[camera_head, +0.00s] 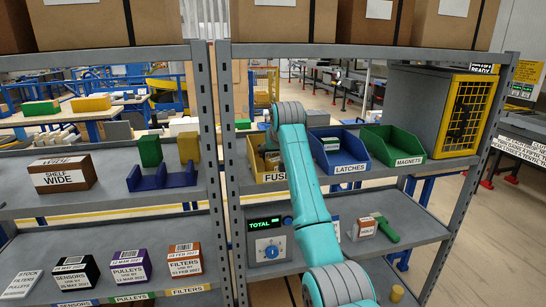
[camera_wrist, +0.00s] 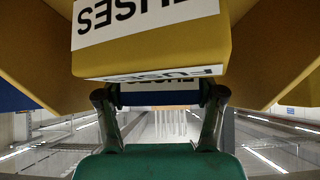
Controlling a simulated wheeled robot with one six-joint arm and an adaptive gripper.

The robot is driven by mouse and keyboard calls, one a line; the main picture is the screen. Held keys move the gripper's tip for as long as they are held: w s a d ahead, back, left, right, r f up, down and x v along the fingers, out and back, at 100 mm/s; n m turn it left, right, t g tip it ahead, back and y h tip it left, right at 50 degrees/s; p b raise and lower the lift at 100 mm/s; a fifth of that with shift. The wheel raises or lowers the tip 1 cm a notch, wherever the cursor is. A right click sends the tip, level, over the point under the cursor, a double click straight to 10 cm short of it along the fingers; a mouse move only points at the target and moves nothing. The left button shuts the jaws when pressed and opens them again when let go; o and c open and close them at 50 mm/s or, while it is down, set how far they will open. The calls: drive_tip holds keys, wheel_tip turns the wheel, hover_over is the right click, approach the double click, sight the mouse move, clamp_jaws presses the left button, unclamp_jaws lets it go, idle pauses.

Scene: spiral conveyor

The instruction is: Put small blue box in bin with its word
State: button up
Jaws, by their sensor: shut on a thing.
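My gripper (camera_wrist: 160,98) is shut on a small dark blue box (camera_wrist: 160,98) in the wrist view. The box has white lettered labels that seem to read FUSES, partly cut off by the yellow bin. The yellow bin (camera_wrist: 150,55) with a FUSES label fills the top of the wrist view, close to the box. In the head view the yellow FUSES bin (camera_head: 254,164) stands on the upper shelf, partly behind my arm. My gripper and the held box cannot be made out there. Whether the box is over or inside the bin is unclear.
To the right stand the blue LATCHES bin (camera_head: 352,152) and green MAGNETS bin (camera_head: 408,146), then a grey case with a yellow mesh door (camera_head: 468,115). Below are a TOTAL display unit (camera_head: 268,236), a small labelled box (camera_head: 365,228) and a green object (camera_head: 386,229). Shelf posts (camera_head: 229,150) stand left.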

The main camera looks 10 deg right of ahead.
drive_tip(key=shift+f, duration=0.8)
drive_tip(key=o, duration=1.1)
drive_tip(key=shift+f, duration=0.1)
drive_tip(key=shift+o, duration=0.2)
drive_tip(key=v, duration=1.2)
